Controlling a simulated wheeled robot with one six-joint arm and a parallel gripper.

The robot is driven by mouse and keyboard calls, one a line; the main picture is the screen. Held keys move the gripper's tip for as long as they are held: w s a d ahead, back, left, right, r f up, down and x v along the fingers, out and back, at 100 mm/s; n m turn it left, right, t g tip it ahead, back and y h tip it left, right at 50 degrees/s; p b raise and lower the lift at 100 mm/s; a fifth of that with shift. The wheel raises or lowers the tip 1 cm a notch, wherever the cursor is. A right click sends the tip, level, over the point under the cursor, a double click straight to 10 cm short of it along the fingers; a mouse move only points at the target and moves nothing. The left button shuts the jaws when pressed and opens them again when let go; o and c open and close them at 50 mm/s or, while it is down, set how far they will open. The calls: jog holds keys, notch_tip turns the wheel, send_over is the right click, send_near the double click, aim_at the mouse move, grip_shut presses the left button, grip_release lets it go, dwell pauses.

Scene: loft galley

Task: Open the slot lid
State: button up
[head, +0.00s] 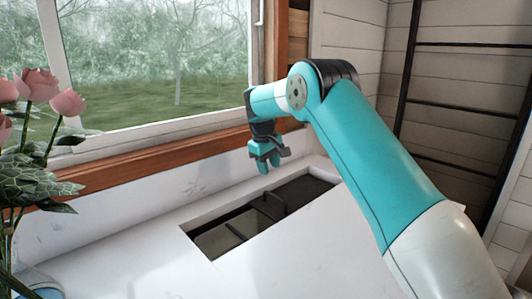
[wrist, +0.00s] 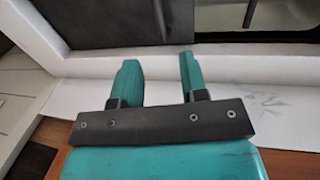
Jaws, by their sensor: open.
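A long rectangular slot (head: 189,226) is cut into the white counter below the window. A dark flat panel that looks like the slot lid (head: 308,190) covers its right end; a dark panel, likely the same lid, shows at the upper left of the wrist view (wrist: 120,24). A dark raised bar (head: 272,206) stands near the panel's left edge. The left part of the slot is uncovered and shows a dark interior. My gripper (head: 265,168) is above the slot's back edge, pointing down, empty. Its two teal fingers are apart in the wrist view (wrist: 158,64).
The window with its wooden sill (head: 120,165) runs close behind the slot. Pink flowers (head: 40,85) stand at the left edge. A dark ladder-like frame (head: 400,80) is at the right. The white counter (head: 120,265) in front of the slot is clear.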

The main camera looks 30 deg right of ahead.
notch_tip(320, 180, up, 7)
jog(key=a, duration=0.1)
jog(key=shift+a+f+p, duration=0.2)
jog(key=shift+p, duration=0.15)
jog(key=shift+s, duration=0.1)
jog(key=s+a+r+n+t+y, duration=0.1)
jog(key=s+a+r+n+y, duration=0.2)
jog(key=s+a, duration=1.2)
jog(key=s+a+f+n+y, duration=0.1)
jog(key=s+a, duration=0.4)
jog(key=s, duration=0.7)
jog(key=s+a+f+g+y+b, duration=0.1)
jog(key=s+a, duration=0.4)
jog(key=s, duration=0.8)
jog(key=shift+s+f+n+y, duration=0.3)
jog(key=shift+f+n+y, duration=0.1)
jog(key=shift+f+y, duration=0.3)
